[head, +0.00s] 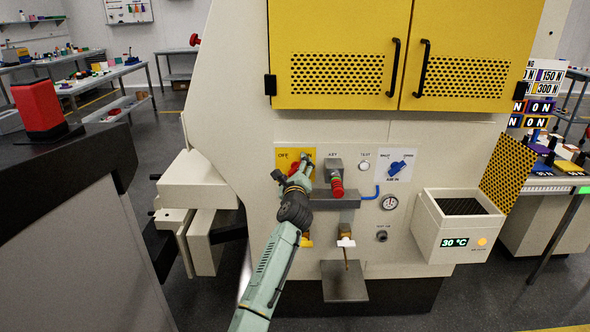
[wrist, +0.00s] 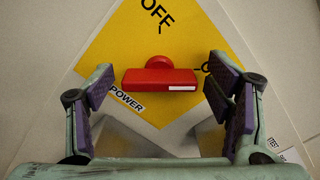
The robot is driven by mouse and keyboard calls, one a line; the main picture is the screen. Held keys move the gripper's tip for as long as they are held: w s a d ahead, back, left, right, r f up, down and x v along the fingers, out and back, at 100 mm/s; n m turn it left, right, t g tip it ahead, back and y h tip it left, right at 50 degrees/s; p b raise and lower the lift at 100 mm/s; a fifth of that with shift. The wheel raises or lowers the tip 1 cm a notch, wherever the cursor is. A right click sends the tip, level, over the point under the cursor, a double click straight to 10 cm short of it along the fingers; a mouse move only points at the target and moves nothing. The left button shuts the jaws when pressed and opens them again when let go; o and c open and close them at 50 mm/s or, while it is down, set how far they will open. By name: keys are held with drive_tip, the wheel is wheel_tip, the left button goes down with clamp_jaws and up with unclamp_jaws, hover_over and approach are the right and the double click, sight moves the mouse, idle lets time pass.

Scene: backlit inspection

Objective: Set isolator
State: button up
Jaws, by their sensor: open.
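The isolator is a red handle (wrist: 160,78) on a yellow plate (wrist: 112,50) marked OFF and POWER. In the wrist view the handle lies level while the plate is turned. A white mark sits at its right end, on the side of a black letter partly hidden by a finger. My gripper (wrist: 163,97) is open, one finger either side of the handle, with clear gaps and no contact visible. In the head view my gripper (head: 293,182) is in front of the yellow plate (head: 282,163) and covers much of it; ON shows at the plate's right.
Right of the plate are a red key knob (head: 337,187), a blue selector (head: 396,168) and a gauge (head: 390,203). A box reading 30 °C (head: 455,243) juts out at right.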

drive_tip(key=c, duration=1.2)
drive_tip(key=shift+o, duration=0.2)
drive_tip(key=shift+f+n, duration=0.1)
drive_tip(key=shift+n, duration=0.3)
drive_tip(key=n+b, duration=0.1)
drive_tip(key=n, duration=0.2)
drive_tip(key=shift+n, duration=0.4)
drive_tip(key=n+b, duration=0.1)
drive_tip(key=n, duration=0.3)
drive_tip(key=shift+f, duration=0.15)
drive_tip(key=n+b, duration=0.2)
drive_tip(key=n, duration=0.3)
drive_tip(key=shift+n+b, duration=0.65)
drive_tip(key=shift+n, duration=1.55)
